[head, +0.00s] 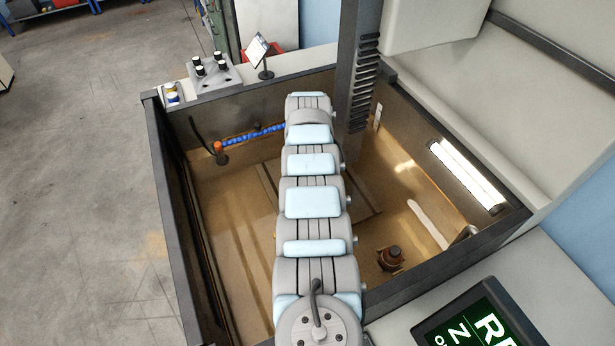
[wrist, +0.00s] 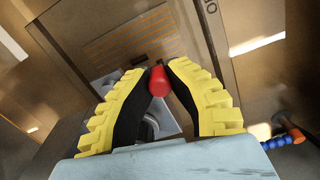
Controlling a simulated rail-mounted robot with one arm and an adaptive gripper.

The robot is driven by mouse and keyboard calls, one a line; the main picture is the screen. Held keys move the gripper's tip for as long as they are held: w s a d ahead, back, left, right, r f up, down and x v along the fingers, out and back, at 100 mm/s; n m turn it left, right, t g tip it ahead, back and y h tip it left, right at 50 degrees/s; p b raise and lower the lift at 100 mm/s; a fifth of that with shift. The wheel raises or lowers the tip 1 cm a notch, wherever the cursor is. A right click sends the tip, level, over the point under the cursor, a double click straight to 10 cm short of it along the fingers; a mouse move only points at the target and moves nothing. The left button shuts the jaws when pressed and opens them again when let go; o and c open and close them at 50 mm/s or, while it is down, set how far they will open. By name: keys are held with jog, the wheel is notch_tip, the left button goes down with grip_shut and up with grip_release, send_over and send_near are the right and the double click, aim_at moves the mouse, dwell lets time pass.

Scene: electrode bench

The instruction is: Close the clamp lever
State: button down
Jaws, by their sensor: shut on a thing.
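The red grip of the clamp lever (wrist: 158,82) shows in the wrist view between the two yellow fingers. My gripper (wrist: 158,70) is shut on it near the fingertips. A grey metal part (wrist: 150,126) shows partly behind the red grip, between the fingers; I cannot tell how it joins the lever. The lever's angle is hard to judge because the grip points towards the camera. In the head view my arm covers the gripper and the clamp.
A brown-walled tank (head: 230,245) with dark rims surrounds the work area. A blue hose with an orange end (head: 255,133) is on the left and a dark round fitting (head: 391,258) on the right. A dark column (head: 360,80) stands behind. Black-capped items (head: 210,68) stand on the back ledge.

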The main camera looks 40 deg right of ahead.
jog(key=c, duration=0.9)
grip_release()
jog(key=shift+c, duration=0.2)
notch_tip(320, 180, up, 12)
